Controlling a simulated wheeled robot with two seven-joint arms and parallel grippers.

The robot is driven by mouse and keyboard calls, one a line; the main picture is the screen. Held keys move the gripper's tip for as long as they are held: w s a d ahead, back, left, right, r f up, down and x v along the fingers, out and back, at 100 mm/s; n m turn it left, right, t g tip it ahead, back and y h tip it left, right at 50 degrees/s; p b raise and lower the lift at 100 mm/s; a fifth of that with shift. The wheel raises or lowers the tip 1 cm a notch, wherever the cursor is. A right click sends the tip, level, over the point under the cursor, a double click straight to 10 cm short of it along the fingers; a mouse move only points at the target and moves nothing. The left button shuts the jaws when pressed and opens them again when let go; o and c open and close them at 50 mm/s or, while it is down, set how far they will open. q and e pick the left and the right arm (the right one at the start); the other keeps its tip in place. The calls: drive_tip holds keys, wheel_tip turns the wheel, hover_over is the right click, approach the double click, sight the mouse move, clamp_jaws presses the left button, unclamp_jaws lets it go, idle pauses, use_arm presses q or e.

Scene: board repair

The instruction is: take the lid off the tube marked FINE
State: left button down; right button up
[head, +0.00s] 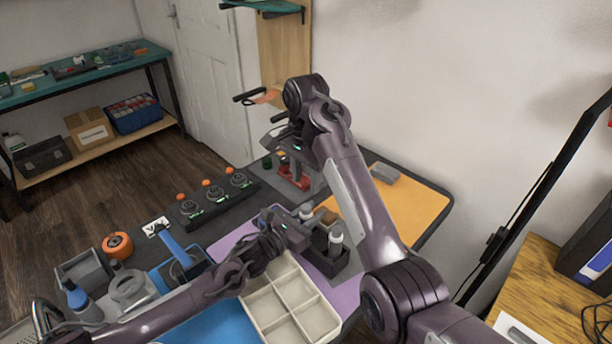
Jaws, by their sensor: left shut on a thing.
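A dark rack (331,264) stands on the purple mat right of centre. A small pale-capped tube (336,240) stands upright in it. Another pale-capped tube (306,212) shows just behind my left gripper. No marking on either is readable, so I cannot tell which is FINE. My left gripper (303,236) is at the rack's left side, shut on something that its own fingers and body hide. My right gripper (272,138) is farther back, above the dark bench mat near a red and grey device. Its fingertips are too unclear to tell open from shut.
A cream compartment tray (277,313) lies in front of the rack. The red and grey device (293,176) stands behind. The orange mat (420,206) is mostly clear.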

sight(306, 207)
drive_tip(key=shift+f, duration=3.95)
clamp_jaws()
drive_tip(key=n, duration=1)
drive_tip(key=shift+o, duration=0.4)
unclamp_jaws()
